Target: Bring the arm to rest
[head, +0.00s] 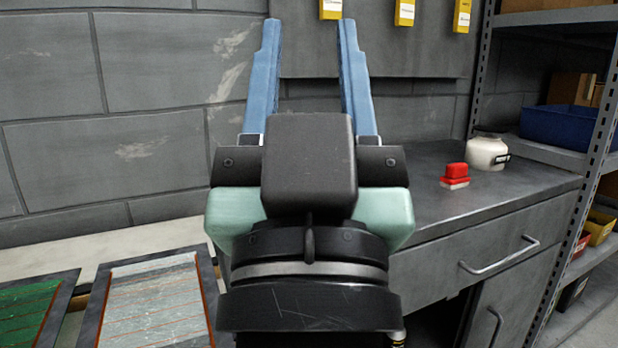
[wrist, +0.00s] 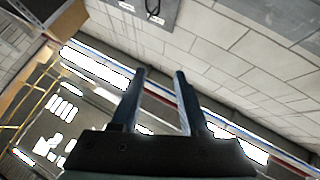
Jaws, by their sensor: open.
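My gripper (head: 308,80) is raised in the middle of the head view, with its two blue fingers pointing up and spread apart. Nothing is between the fingers. It stands in front of the grey block wall, clear of the bench. In the wrist view my gripper (wrist: 160,100) also shows open and empty, against the upper wall and bright lights.
A grey workbench (head: 450,205) at right holds a red block-like object (head: 455,174) and a white jar (head: 487,152). A metal shelf (head: 598,120) with a blue bin (head: 560,124) stands far right. Two framed panels, one green (head: 25,312) and one pale (head: 155,305), lie lower left.

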